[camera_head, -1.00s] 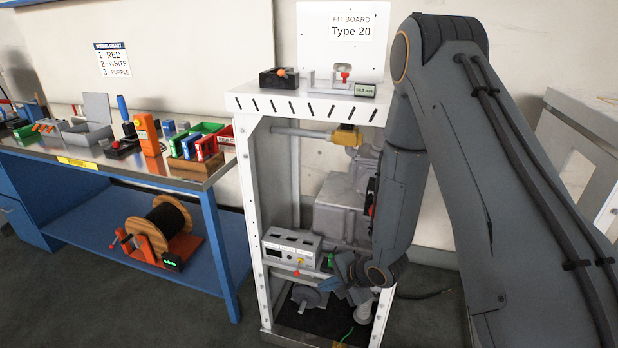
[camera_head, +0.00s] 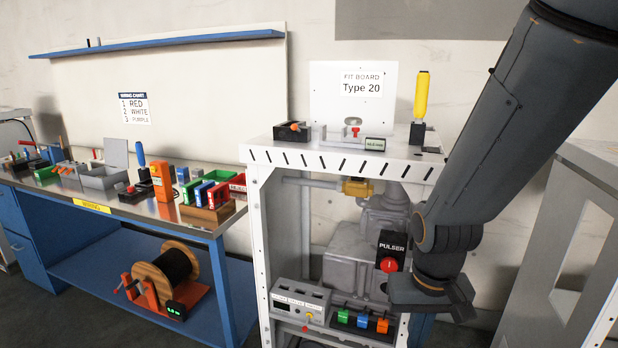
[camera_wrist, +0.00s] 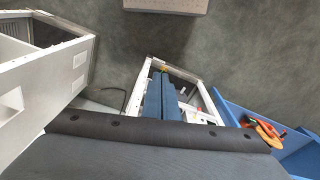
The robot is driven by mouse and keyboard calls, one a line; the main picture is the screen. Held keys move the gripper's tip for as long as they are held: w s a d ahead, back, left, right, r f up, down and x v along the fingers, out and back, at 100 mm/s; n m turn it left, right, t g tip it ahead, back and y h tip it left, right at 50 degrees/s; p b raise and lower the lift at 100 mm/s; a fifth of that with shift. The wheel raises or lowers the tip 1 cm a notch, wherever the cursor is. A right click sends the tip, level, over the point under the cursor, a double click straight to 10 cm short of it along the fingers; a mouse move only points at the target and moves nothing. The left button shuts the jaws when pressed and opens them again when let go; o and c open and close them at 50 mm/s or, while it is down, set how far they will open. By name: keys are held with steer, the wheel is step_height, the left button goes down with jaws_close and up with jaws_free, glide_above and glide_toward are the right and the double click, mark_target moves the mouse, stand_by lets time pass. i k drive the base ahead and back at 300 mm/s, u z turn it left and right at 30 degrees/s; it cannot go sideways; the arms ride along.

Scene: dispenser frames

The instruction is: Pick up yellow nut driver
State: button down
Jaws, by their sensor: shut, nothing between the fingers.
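The yellow nut driver (camera_head: 421,95) stands upright in a small dark holder (camera_head: 417,132) at the right end of the white frame's top shelf, in the head view. Its yellow handle points up and its lower part is hidden in the holder. My arm hangs to the right of it, with the wrist well below the shelf top. My gripper (camera_wrist: 161,80) shows in the wrist view as two blue fingers close together, shut and empty, pointing down. It is apart from the nut driver, which I cannot make out in the wrist view.
The white dispenser frame (camera_head: 257,230) holds a box with a red pulser button (camera_head: 389,265) and coloured switches. A fit gauge (camera_head: 352,136) sits on its top. A blue workbench (camera_head: 215,290) with bins stands left. A grey-white cabinet (camera_head: 540,250) stands right.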

mark_target(423, 77)
steer(key=z, duration=0.05)
steer(key=k, duration=0.5)
steer(key=z, duration=0.6)
steer(key=i, duration=0.9)
steer(key=z, duration=0.45)
